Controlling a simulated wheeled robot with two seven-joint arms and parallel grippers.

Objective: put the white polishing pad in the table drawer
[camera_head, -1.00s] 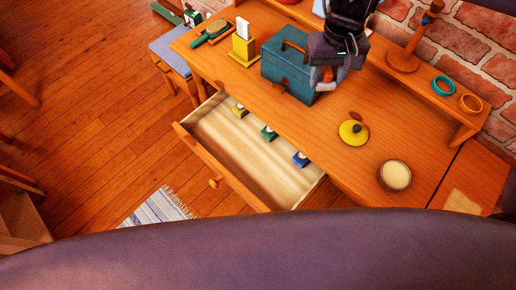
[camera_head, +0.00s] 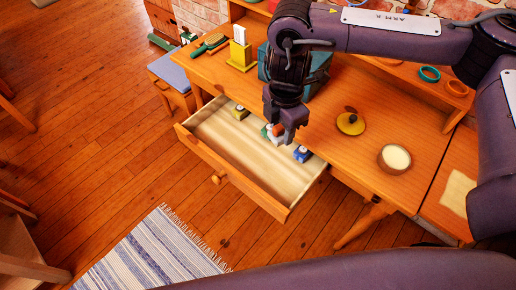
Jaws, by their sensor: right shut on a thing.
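The table drawer (camera_head: 232,172) is pulled open below the front of the wooden table (camera_head: 350,165). My right gripper (camera_head: 281,136) points down over the drawer's back right part. It is shut on a small white thing with an orange patch, which seems to be the white polishing pad (camera_head: 276,138); the fingers hide much of it. I cannot tell whether it touches the drawer floor. In the drawer, a yellow block (camera_head: 239,112) and a blue block (camera_head: 302,154) show along the back, and a green one is mostly hidden beside the gripper. My left gripper is out of view.
A teal box (camera_head: 318,80) stands behind my right arm. A yellow stand (camera_head: 241,56), a brush (camera_head: 210,45), a yellow round lid (camera_head: 351,123) and a candle bowl (camera_head: 395,158) are on the table. The drawer's front left is clear.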

